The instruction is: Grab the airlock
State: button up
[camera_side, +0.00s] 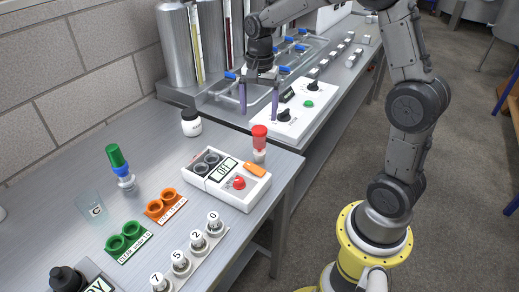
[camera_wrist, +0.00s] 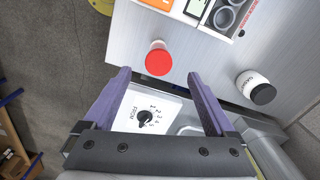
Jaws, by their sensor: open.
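No thing here is labelled as the airlock. A red-topped piece with a pale, clear lower part (camera_side: 259,143) stands upright on the near bench, behind the control box. In the wrist view its round red top (camera_wrist: 158,62) lies just beyond and between my fingertips. A green-topped piece with a blue middle and clear base (camera_side: 121,170) stands tilted at the left. I cannot tell which one is the airlock. My gripper (camera_side: 259,100) is open and empty, with purple fingers pointing down over the far bench. It also shows in the wrist view (camera_wrist: 158,76), apart from the red-topped piece.
A white control box (camera_side: 225,187) with a red button stands before the red-topped piece. A white jar with a black lid (camera_side: 191,123) stands to its left. Below my fingers is a knobbed panel (camera_side: 290,120). Orange cups (camera_side: 166,207), green cups (camera_side: 127,242) and numbered bottles (camera_side: 188,257) are in front.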

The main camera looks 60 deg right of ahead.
aim_at(259, 148)
jog(key=f, duration=0.8)
jog(key=shift+s+d+f, duration=0.15)
jog(key=shift+d+f, duration=0.1)
jog(key=shift+f, duration=0.15)
jog(key=shift+w+f, duration=0.2)
jog(key=shift+f, duration=2.75)
grip_shut()
jog(key=shift+r, duration=0.15)
